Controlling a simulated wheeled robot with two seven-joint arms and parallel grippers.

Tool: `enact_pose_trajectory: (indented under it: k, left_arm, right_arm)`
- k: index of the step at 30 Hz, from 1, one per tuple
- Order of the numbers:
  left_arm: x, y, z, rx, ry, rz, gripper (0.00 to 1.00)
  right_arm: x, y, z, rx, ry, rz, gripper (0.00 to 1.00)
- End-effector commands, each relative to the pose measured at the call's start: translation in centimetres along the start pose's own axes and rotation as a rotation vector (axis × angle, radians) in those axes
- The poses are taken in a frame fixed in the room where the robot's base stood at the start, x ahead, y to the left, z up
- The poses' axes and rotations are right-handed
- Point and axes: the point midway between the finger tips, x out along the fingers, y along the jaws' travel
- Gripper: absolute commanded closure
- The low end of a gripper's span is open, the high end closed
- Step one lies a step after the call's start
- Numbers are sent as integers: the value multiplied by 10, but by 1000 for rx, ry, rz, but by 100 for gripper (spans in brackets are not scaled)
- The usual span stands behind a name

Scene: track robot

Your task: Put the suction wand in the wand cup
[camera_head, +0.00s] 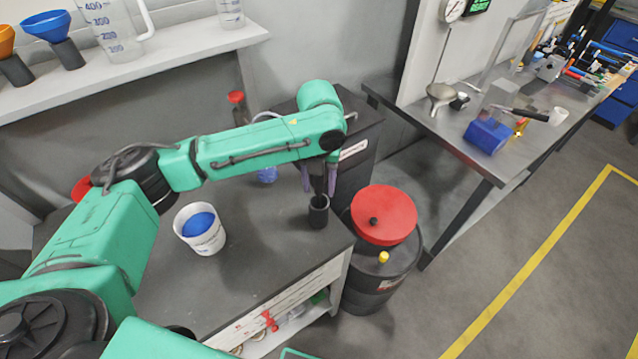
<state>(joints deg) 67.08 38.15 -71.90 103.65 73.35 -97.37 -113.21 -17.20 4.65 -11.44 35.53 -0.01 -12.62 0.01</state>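A small dark cup (318,212), which looks like the wand cup, stands upright near the right front corner of the dark bench top. My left gripper (319,179) points down just above it. Its two purple fingers are apart, so it looks open. A thin dark upright shape shows between the fingers over the cup. It may be the suction wand, but I cannot tell, nor whether its lower end is inside the cup. I cannot make out the wand anywhere else. My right gripper is not in view.
A white tub (201,230) with blue contents stands on the bench (262,262) left of the cup. A black drum with a red lid (384,214) stands close to the right. A metal worktable (478,170) is farther right. Bare bench top lies between tub and cup.

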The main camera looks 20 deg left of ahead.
Motion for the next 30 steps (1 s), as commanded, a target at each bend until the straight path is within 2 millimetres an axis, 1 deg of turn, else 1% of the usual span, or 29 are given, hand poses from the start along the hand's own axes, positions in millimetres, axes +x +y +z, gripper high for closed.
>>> enact_pose_trajectory:
  k: [2, 5, 8, 12, 15, 16, 18, 21, 30]
  left_arm:
    - [-2, 0, 0, 0, -2, 0, 44]
    - [-13, -1, 1, 0, -3, -2, 44]
    - [-35, -1, 1, 0, -6, -3, 44]
    - [-75, -1, 1, 1, -6, -3, 44]
    - [-100, -1, 1, 1, -3, -3, 44]
    - [-107, 0, 1, 0, -4, -1, 44]
    - [-117, 0, 1, -1, -2, -1, 44]
    - [-123, 0, 0, -1, 0, 0, 44]
    - [-123, 0, 0, -1, 0, 0, 44]
  right_arm:
    - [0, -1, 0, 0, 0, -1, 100]
    - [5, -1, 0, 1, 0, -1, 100]
    - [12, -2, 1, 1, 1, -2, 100]
    - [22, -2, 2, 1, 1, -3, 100]
    - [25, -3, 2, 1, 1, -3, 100]
    - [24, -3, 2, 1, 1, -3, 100]
    - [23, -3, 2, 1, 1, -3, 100]
    - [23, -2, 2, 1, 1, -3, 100]
    - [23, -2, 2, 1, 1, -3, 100]
